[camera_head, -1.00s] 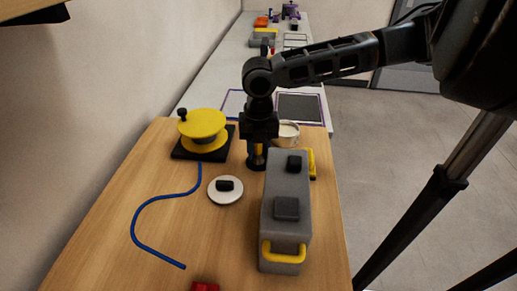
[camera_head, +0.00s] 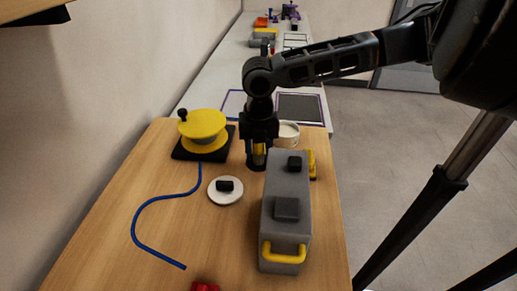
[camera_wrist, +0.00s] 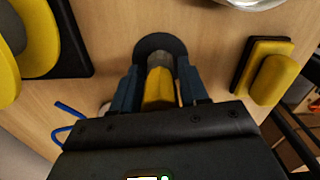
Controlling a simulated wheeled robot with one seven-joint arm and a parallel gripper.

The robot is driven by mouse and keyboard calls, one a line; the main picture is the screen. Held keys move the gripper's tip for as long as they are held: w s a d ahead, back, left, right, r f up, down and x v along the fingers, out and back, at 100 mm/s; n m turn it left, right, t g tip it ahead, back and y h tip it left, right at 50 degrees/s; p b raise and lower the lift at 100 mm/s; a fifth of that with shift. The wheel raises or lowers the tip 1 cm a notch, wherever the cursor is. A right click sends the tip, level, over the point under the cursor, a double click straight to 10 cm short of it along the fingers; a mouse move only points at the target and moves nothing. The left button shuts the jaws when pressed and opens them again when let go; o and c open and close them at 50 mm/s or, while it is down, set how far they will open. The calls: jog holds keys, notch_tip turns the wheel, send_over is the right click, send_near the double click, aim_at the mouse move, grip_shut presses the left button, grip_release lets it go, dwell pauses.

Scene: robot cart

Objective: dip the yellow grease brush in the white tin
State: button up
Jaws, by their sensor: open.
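The yellow grease brush (camera_wrist: 158,88) stands upright at the back of the wooden table, with a grey part and a round black part beyond its yellow part. My gripper (camera_head: 257,165) points down over it. In the wrist view, the fingers of my gripper (camera_wrist: 160,88) are open, one on each side of the yellow part. I cannot tell whether they touch it. The white tin (camera_head: 288,136) stands just to the right of my gripper, behind the grey box. Its edge shows at the top of the wrist view (camera_wrist: 255,3).
A grey box (camera_head: 287,230) with a yellow handle stands close in front. A yellow-topped black item (camera_head: 203,124) is left, a black-and-yellow block (camera_wrist: 265,70) right. A white disc (camera_head: 225,197) and blue cord (camera_head: 135,232) lie front left. The front-left table is mostly clear.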

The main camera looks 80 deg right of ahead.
jog(key=shift+r+p, duration=1.3)
jog(key=shift+r, duration=0.35)
jog(key=shift+c, duration=0.2)
grip_shut()
jog(key=shift+r, duration=5)
jog(key=shift+d, duration=0.1)
